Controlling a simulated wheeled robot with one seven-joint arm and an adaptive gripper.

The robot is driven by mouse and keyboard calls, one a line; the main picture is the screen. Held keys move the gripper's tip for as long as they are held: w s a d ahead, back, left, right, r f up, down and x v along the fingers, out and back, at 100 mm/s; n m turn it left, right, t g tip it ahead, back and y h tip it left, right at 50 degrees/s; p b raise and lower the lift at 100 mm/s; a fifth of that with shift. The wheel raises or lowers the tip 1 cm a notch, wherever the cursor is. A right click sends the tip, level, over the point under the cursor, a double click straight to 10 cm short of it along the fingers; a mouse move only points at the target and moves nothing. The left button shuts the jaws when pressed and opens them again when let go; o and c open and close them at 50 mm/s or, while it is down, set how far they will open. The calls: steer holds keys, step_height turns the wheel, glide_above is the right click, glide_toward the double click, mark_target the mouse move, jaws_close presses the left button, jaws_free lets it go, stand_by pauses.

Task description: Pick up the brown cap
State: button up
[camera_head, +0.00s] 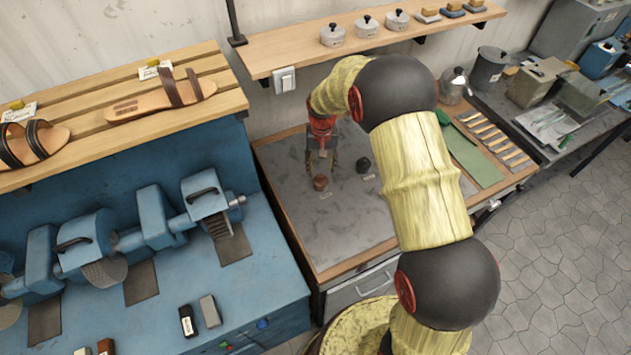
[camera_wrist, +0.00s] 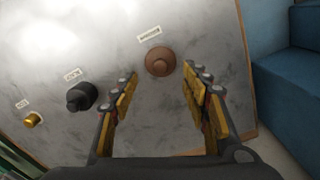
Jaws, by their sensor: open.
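The brown cap (camera_head: 320,183) sits on the grey-topped workbench (camera_head: 345,232), with a small label beside it. In the wrist view the brown cap (camera_wrist: 160,61) is round with a raised knob, and it lies ahead of the gap between my fingertips. My gripper (camera_head: 321,163) is above the bench close to the cap. In the wrist view my gripper (camera_wrist: 160,78) is open, with nothing between its fingers and no visible contact with the cap.
A black cap (camera_wrist: 82,96) and a small gold cap (camera_wrist: 33,119) sit in a row left of the brown one, each with a label. A blue machine (camera_head: 205,195) stands left of the bench. A shelf (camera_head: 290,50) with lidded pots hangs above it.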

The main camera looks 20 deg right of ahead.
mark_target(321, 176)
step_height(321, 176, down, 2)
steer(key=shift+s+a+f, duration=0.1)
steer(key=shift+f, duration=1.25)
steer(key=shift+s+f, duration=0.1)
steer(key=shift+f, duration=1.2)
steer(key=shift+c, duration=0.3)
steer(key=c, duration=0.6)
